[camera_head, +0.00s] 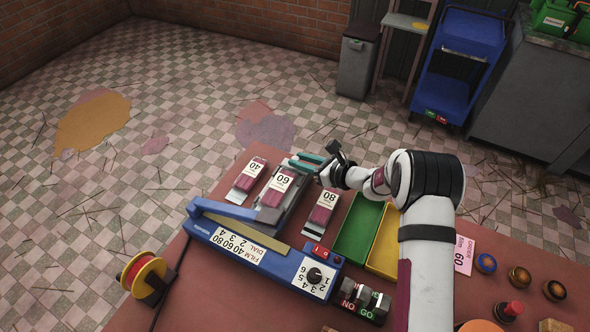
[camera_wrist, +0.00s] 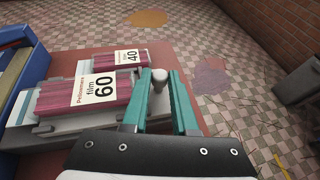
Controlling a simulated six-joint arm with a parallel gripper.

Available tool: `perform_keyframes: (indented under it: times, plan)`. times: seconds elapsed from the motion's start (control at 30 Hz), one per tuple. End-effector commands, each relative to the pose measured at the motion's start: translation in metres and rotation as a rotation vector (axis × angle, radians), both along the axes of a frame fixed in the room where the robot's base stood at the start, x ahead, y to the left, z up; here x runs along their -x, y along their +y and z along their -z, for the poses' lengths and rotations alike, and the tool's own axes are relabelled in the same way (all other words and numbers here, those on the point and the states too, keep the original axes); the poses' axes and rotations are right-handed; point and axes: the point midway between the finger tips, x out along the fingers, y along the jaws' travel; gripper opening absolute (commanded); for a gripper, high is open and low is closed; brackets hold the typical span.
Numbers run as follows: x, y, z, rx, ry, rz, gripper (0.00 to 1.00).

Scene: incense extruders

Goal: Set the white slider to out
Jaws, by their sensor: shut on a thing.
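A pale grey-white knob (camera_wrist: 159,79), which looks like the white slider's handle, stands between the teal fingertips of my gripper (camera_wrist: 161,84) in the wrist view. The fingers are shut on it, one on each side. In the head view my gripper (camera_head: 304,162) is at the far end of the grey bed that carries the film 60 pack (camera_head: 280,188); the knob is hidden or too small to make out there. The film 60 pack also shows in the wrist view (camera_wrist: 90,92), left of the fingers. I see no readable "out" mark.
The film 40 pack (camera_head: 249,175) lies left of the bed and the film 80 pack (camera_head: 324,206) right. The blue machine (camera_head: 255,255) with dial stands nearer. Green (camera_head: 358,228) and yellow (camera_head: 386,243) trays lie beneath my arm's left side. Floor beyond the table is open.

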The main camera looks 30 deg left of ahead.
Motion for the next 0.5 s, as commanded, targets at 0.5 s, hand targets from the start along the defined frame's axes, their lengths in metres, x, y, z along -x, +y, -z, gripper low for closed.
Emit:
perform_keyframes:
  times: [0.5]
  plan:
    - [-0.0065,-0.0007,-0.0011,0.000,-0.003,0.005,0.39]
